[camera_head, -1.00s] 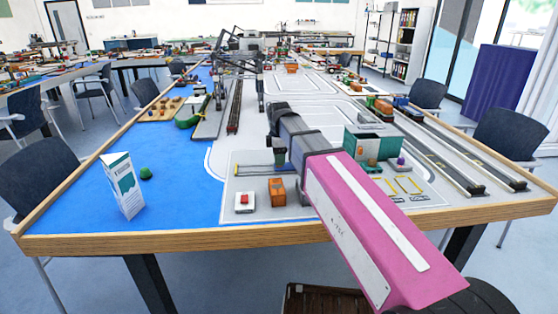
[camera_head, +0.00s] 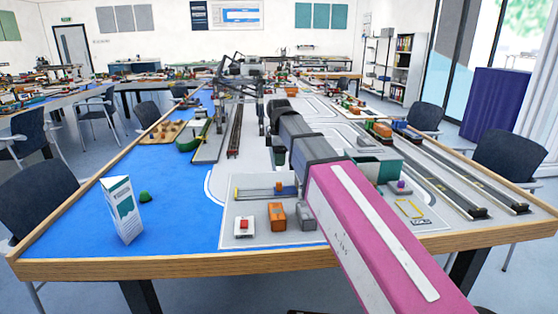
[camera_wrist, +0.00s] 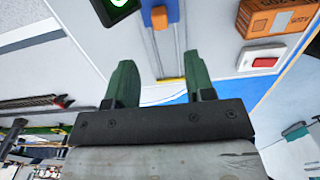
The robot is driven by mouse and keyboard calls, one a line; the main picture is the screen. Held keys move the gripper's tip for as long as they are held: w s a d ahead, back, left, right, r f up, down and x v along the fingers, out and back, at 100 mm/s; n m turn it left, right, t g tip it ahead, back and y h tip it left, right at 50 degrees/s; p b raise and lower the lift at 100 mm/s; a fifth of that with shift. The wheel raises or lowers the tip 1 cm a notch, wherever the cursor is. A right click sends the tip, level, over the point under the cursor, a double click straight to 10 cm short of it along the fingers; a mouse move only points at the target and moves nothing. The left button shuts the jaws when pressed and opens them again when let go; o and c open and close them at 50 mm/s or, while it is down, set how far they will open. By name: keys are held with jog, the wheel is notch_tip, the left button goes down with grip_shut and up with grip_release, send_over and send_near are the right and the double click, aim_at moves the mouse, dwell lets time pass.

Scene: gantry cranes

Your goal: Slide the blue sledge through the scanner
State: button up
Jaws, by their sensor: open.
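A white box with a red button (camera_head: 243,226) and an orange container (camera_head: 277,215) stand on the near side of the rail. A white carton (camera_head: 122,209) and a green ball (camera_head: 144,196) are at left. The blue mat's front is mostly clear.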

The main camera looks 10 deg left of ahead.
aim_at(289, 190)
jog(key=shift+a, duration=0.2)
jog(key=c, duration=0.7)
jog(key=a+h, duration=0.1)
jog(key=a, duration=0.2)
jog(key=s+a+h, duration=0.1)
jog(key=a, duration=0.2)
jog(key=s+a+h, duration=0.1)
jog(key=a, duration=0.2)
jog(key=shift+a+r+t+h, duration=0.15)
jog(key=shift+a+t+h, duration=0.1)
jog(key=shift+t+h, duration=0.15)
grip_shut()
jog(key=x, duration=0.9)
jog(key=shift+s+f, duration=0.1)
jog(key=shift+f, duration=0.35)
jog(key=d, duration=0.3)
jog(key=shift+w+r, duration=0.1)
jog(key=shift+w, duration=0.3)
jog(key=shift+w+d, duration=0.1)
jog(key=shift+d, duration=0.25)
jog(key=shift+w+d, duration=0.2)
jog(key=shift+d, duration=0.6)
jog(key=shift+w+d, duration=0.15)
jog(key=shift+d, duration=0.65)
jog(key=shift+w+d, duration=0.2)
jog(key=shift+d, duration=0.65)
